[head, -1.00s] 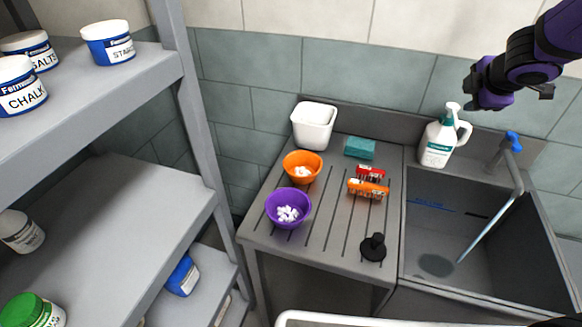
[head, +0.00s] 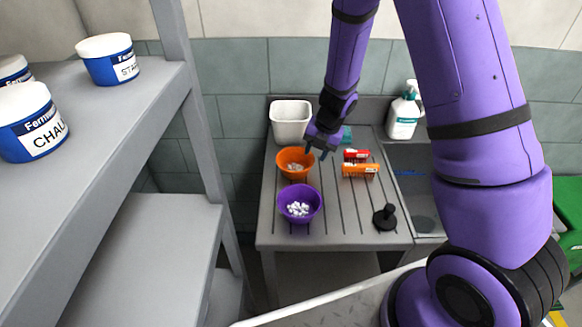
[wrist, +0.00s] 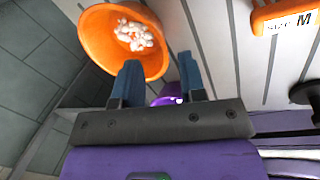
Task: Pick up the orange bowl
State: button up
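The orange bowl (head: 291,177) stands on the grooved draining board, holding several small white pieces. In the wrist view the bowl (wrist: 96,32) is at the upper left, just beyond my fingers. My gripper (head: 316,153) is above the board at the bowl's right rim in the head view. In the wrist view my gripper (wrist: 159,70) is open, its two blue fingers apart with nothing held between them. The left finger overlaps the bowl's lower edge in the picture; I cannot tell whether it touches.
A purple bowl (head: 299,218) with white pieces stands just in front. A white tub (head: 290,122) is behind. A grey shelf (head: 140,240) stands left.

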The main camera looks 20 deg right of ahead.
aim_at(312, 163)
jog(key=shift+x, duration=3.2)
jog(key=shift+s+a, duration=0.1)
jog(key=shift+a, duration=0.05)
grip_shut()
